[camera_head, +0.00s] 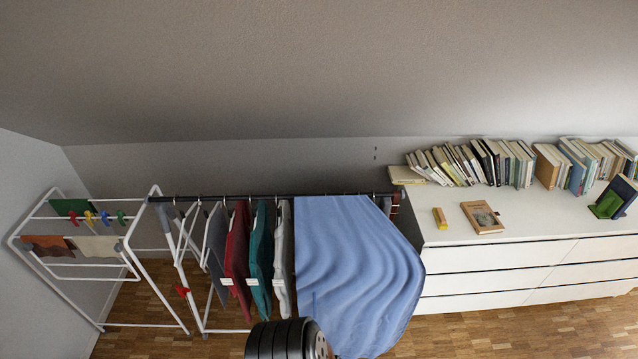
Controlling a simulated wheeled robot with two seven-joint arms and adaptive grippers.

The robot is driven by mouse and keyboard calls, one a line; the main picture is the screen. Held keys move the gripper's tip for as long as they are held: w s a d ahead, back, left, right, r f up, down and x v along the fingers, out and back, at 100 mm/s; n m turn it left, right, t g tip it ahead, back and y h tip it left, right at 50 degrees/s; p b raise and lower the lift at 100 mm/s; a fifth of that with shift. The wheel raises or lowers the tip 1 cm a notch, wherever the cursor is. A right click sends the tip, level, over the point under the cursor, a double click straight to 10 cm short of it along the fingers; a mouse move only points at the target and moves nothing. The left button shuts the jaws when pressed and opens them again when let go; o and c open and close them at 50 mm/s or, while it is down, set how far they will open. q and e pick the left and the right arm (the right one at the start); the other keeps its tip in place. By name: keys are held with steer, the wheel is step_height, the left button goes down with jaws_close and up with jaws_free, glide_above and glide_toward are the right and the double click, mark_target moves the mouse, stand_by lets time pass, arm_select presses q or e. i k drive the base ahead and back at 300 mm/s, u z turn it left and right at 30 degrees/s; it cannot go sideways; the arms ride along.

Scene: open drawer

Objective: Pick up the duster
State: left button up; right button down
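A small yellow and brown block, which looks like the duster (440,218), lies on top of the white dresser (520,229), near its left end. It lies to the left of a framed picture or book with a brown border. Neither of my grippers shows in the head view, so I cannot see whether they are open or shut.
Books (470,162) line the back of the dresser, with a green bookend-like object (607,205) at right. A brown-bordered book or frame (482,217) lies near the block. A blue cloth (355,265) and clothes hang on a rail left of the dresser, beside a white drying rack (125,245).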

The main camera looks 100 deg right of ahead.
mark_target(439, 215)
steer(key=z, duration=4.2)
